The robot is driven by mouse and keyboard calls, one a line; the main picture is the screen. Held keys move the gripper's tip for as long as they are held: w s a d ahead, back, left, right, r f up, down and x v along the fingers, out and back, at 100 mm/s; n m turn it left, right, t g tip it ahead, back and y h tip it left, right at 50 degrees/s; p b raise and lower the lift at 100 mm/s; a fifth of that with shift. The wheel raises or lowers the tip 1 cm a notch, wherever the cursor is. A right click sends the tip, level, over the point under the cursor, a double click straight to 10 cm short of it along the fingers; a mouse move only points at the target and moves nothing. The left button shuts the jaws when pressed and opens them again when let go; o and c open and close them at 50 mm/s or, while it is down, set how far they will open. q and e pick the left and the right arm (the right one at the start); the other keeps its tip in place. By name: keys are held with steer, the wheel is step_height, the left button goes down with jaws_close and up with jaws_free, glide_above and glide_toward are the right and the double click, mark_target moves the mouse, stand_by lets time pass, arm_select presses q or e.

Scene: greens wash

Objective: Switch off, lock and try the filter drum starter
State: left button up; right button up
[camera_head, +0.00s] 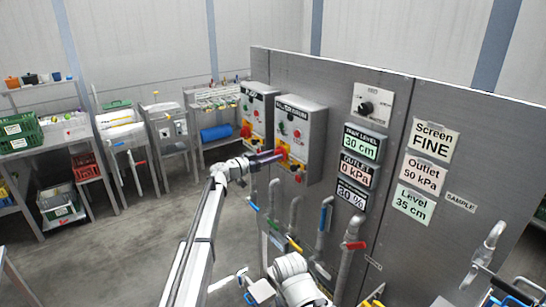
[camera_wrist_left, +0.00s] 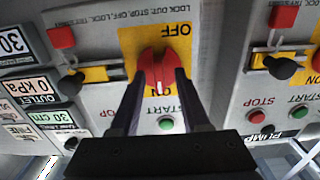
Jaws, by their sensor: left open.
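The near starter box (camera_head: 312,130) is a grey box on the steel panel, with a red rotary handle (camera_wrist_left: 157,66) on a yellow plate marked OFF and ON. My left gripper (camera_head: 276,155) is at the front of this box. In the left wrist view its open dark fingers (camera_wrist_left: 158,82) stand on either side of the red handle; I cannot tell whether they touch it. That view is upside down and shows a green START button (camera_wrist_left: 167,124), a red block (camera_wrist_left: 62,38) and a yellow bar (camera_wrist_left: 92,74) beside a black knob.
The PUMP starter box (camera_head: 256,108) stands just left, with its own red STOP button (camera_wrist_left: 259,116). Level and outlet displays (camera_head: 361,144) and a rotary selector (camera_head: 373,101) are to the right. Pipes with coloured valve handles (camera_head: 325,217) stick out below. Shelving and crates (camera_head: 20,132) stand far left.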

arm_select(q)
steer(key=shift+c, duration=0.3)
steer(key=shift+d, duration=0.1)
jaws_close()
